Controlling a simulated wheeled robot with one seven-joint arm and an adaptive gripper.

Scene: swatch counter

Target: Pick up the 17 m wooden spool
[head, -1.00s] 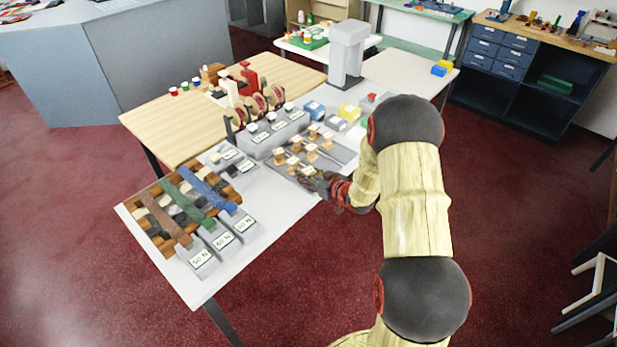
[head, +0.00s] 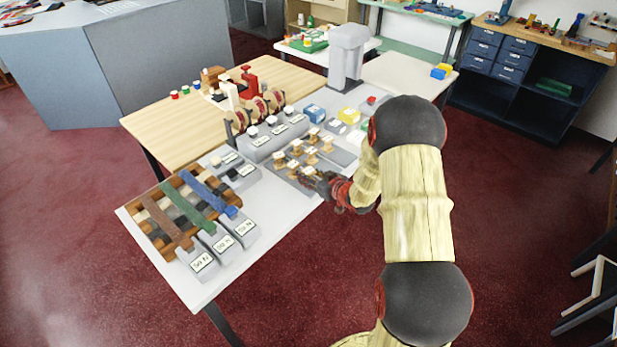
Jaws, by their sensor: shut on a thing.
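Several small wooden spools with pale tops stand in rows on a grey tray (head: 342,157) on the white table. My gripper (head: 308,177) is at the tray's front right edge, shut on the nearest wooden spool (head: 308,170). The dark fingers hide part of this spool. Whether it is clear of the tray cannot be told. The other spools, such as one in the middle (head: 311,154) and one at the back (head: 314,134), stand close behind it. The length marks on the spools are too small to read, so I cannot tell which is the 17 m one.
A grey block with labelled reels (head: 262,146) stands behind the tray. A wooden rack with brown, green and blue straps (head: 187,206) lies at the left, with labelled grey blocks (head: 203,263). A blue box (head: 314,111) and yellow box (head: 349,114) stand behind.

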